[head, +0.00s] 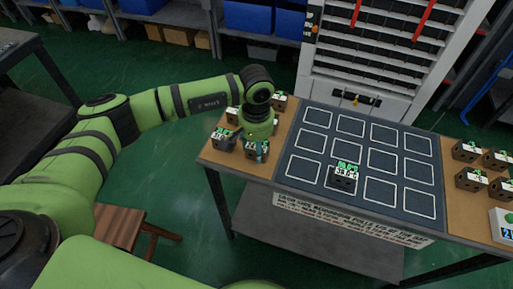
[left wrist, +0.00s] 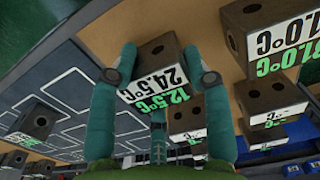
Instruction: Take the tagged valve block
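Several dark valve blocks with white-and-green temperature labels stand on the tan left end of the table (head: 208,153). My left gripper (head: 257,142) is down over the front-right block of this group. In the left wrist view, its two teal fingers (left wrist: 160,62) stand on either side of a brown block (left wrist: 157,50) labelled 24.5°C and 12.5°C. The fingers look close to its sides; I cannot tell whether they press on it. Another labelled block (head: 342,178) stands alone on the dark mat, in a front-row square. Which block is the tagged one is unclear. My right gripper is not seen.
The dark mat (head: 318,148) has white outlined squares, mostly empty. More blocks (head: 467,151) stand on the table's right end, near a white box with a display (head: 503,224). A rack (head: 375,60) stands behind the table. Neighbouring blocks (left wrist: 270,100) are close to my left fingers.

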